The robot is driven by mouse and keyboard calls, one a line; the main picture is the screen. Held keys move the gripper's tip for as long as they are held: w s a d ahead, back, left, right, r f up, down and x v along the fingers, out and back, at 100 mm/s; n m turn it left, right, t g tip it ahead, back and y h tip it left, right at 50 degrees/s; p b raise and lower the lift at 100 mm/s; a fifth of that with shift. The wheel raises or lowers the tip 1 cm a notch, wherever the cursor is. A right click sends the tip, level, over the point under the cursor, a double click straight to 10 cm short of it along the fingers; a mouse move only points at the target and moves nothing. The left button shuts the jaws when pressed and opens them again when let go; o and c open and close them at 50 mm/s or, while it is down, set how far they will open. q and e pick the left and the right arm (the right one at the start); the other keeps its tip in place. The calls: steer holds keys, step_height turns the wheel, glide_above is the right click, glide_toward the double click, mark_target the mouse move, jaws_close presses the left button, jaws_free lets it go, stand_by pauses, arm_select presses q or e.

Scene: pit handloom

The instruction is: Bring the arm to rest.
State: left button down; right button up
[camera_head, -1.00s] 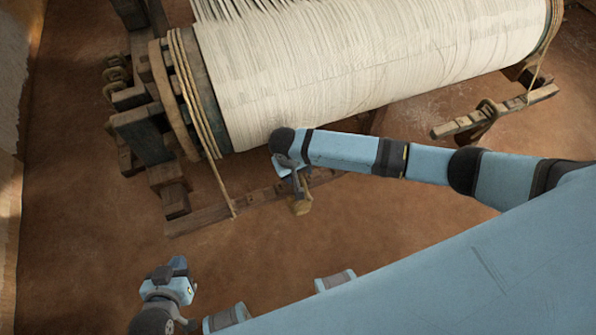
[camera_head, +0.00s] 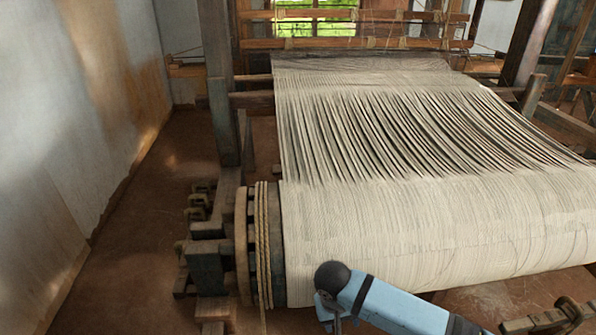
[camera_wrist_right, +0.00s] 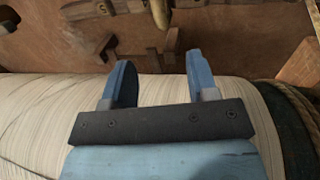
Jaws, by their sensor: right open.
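My right arm (camera_head: 400,308) is blue with a dark rounded wrist joint. It comes in from the lower right in the head view, in front of the near end of the warp roll (camera_head: 440,235). My right gripper (camera_head: 328,316) is at the bottom edge there and partly cut off. In the right wrist view the gripper (camera_wrist_right: 158,62) shows two blue fingers spread apart with nothing between them. The pale roll (camera_wrist_right: 35,125) lies behind the gripper base in that view. My left gripper is out of view.
The beam's wooden end with rope wraps (camera_head: 262,240) is just left of my right arm. Wooden posts (camera_head: 218,85) stand further back. A wall (camera_head: 75,110) runs along the left, with clear brown floor (camera_head: 150,225) between it and the loom.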

steer(key=s+a+f+n+t+y, duration=0.2)
steer(key=s+a+f+t+y, duration=0.1)
steer(key=s+a+f+y, duration=0.3)
steer(key=s+d+r+t, duration=0.1)
steer(key=s+d+t, duration=0.7)
steer(key=s+d, duration=0.35)
arm_select(q)
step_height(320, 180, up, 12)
steer(key=p, duration=1.3)
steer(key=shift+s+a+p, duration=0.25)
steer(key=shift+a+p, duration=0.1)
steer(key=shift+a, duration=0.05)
arm_select(e)
step_height(320, 180, up, 12)
steer(key=shift+d+r+n+h, duration=0.15)
steer(key=shift+d+n+h, duration=0.15)
steer(key=shift+d, duration=0.15)
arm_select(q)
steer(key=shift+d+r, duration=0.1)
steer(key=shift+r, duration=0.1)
